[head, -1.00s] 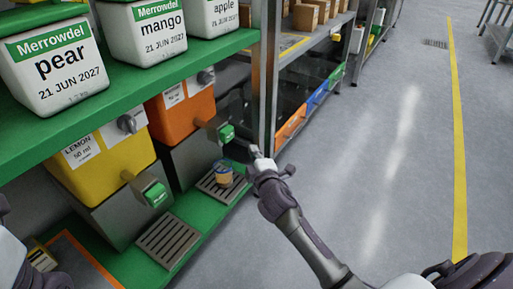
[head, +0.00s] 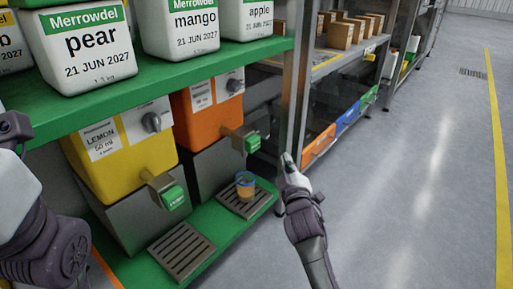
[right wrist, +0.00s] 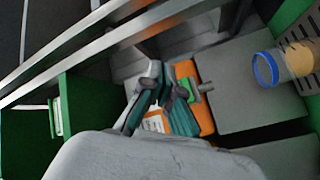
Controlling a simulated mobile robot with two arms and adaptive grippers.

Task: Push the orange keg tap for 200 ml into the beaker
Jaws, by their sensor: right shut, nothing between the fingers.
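My left arm shows at the left edge, without clear fingers.
The yellow lemon keg (head: 150,143) with its own green tap (head: 173,197) stands to the left, above another grate (head: 181,250). White tubs line the upper green shelf (head: 170,92). A metal rack post (head: 298,90) rises close behind my right gripper. The floor at right is clear.

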